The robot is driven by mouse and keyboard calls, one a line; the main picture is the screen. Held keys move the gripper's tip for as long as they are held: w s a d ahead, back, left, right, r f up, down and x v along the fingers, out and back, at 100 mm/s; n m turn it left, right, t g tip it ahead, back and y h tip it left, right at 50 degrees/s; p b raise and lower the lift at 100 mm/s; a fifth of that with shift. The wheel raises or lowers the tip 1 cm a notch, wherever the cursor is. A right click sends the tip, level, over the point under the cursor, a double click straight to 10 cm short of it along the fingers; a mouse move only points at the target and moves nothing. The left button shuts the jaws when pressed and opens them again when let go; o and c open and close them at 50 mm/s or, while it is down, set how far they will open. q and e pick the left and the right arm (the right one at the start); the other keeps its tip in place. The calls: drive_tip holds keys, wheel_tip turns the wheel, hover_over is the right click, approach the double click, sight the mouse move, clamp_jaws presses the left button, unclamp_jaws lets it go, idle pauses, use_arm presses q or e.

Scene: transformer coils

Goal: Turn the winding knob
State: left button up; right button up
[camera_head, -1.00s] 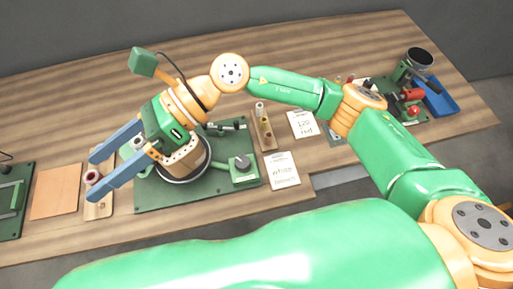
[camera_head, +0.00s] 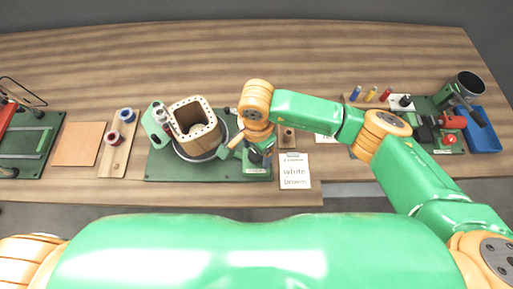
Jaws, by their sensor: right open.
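The winding station is a green base plate (camera_head: 160,170) with a round dark turntable carrying a square wooden coil former (camera_head: 196,122) with holes around its rim. At the plate's right end, the winding knob is mostly hidden under my right gripper. My right gripper (camera_head: 256,157) points down over that end, open, with its fingers partly hidden by the wrist. I cannot tell whether the fingers touch the knob. My left gripper is out of view.
A wooden holder (camera_head: 118,150) with red and blue spools and an orange-brown sheet (camera_head: 79,144) lie left. A card reading "white brown" (camera_head: 295,172) lies just right of the gripper. A blue tray (camera_head: 484,132) and a black cup (camera_head: 469,82) are far right.

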clamp_jaws()
drive_tip(key=shift+f+m+b, duration=0.2)
drive_tip(key=shift+m+b, duration=0.7)
drive_tip(key=shift+b, duration=0.2)
drive_tip(key=m+b, duration=0.4)
drive_tip(key=shift+s+r+m+b, duration=0.1)
drive_tip(key=shift+r+m+b, duration=0.1)
drive_tip(key=shift+m+b, duration=1.8)
unclamp_jaws()
